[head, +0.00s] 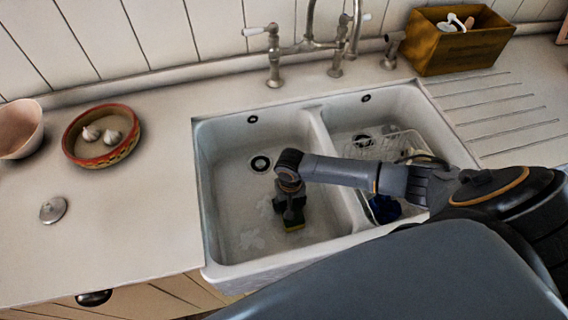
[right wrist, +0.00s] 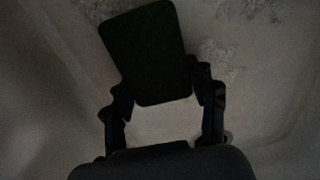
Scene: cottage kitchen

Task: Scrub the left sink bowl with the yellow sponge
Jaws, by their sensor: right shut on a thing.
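The left sink bowl (head: 226,180) is white, with a dark drain (head: 261,163) near its back. Pale foamy-looking patches (head: 250,239) lie on its floor and also show in the right wrist view (right wrist: 225,52). My right gripper (head: 293,213) points down into this bowl, shut on the sponge (head: 294,227), which shows a yellow edge and a dark green face. In the dim right wrist view the sponge is a dark slab (right wrist: 147,52) between the fingers (right wrist: 165,98). I cannot tell whether it touches the floor. My left gripper is not in view.
A divider separates the right bowl, which holds a wire rack (head: 405,147) and a dark blue item (head: 384,208). A tap (head: 335,45) stands behind. A bowl of garlic (head: 101,135) and a metal lid (head: 53,210) are left; a wooden box (head: 457,45) is back right.

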